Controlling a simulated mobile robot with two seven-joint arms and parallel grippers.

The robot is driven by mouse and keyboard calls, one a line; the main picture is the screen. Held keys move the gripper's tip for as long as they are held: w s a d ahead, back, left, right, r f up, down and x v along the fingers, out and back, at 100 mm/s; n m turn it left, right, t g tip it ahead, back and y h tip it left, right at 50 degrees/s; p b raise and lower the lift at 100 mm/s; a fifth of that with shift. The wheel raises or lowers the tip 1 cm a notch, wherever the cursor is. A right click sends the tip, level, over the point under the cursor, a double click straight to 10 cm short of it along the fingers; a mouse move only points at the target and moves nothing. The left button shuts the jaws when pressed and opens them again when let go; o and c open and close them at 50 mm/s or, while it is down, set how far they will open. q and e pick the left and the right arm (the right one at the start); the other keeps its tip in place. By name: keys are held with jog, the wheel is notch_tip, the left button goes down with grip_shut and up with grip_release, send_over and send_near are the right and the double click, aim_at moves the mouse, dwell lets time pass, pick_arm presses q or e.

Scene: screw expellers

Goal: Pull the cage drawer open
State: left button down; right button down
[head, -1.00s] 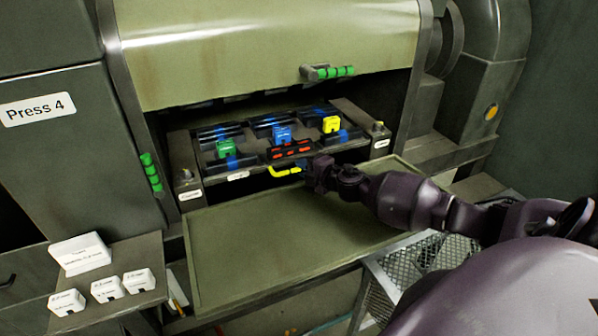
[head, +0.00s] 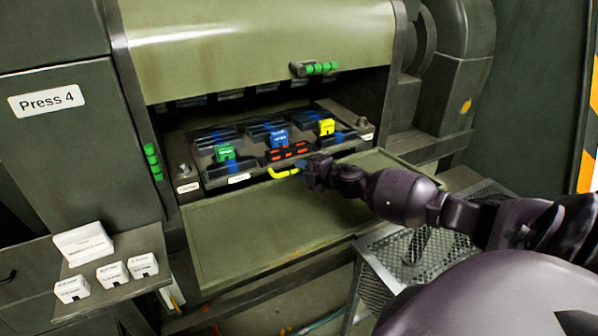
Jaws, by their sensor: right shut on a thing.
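The cage drawer (head: 225,177) sits in the opening of the press under the raised green hood. Its dark top carries black bars and green, blue and yellow tagged blocks. A yellow handle (head: 284,173) sticks out at the middle of its front. My right gripper (head: 305,172) comes in from the right and is shut on the right end of the yellow handle; its fingers are small and dark here, and they hide that end. My left gripper is not in view.
A flat green tray (head: 265,235) lies in front of and below the drawer. A metal mesh stand (head: 410,255) is at the lower right. A side shelf (head: 125,287) at the left holds several white labelled blocks. A Press 4 label (head: 47,102) marks the left cabinet.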

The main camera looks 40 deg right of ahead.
dwell(0.3)
jog(key=c, duration=1.1)
grip_release()
jog(key=shift+c, duration=0.2)
jog(key=v, duration=0.9)
jog(key=shift+d+f, duration=0.1)
jog(key=shift+v, duration=0.95)
jog(key=shift+w, duration=0.1)
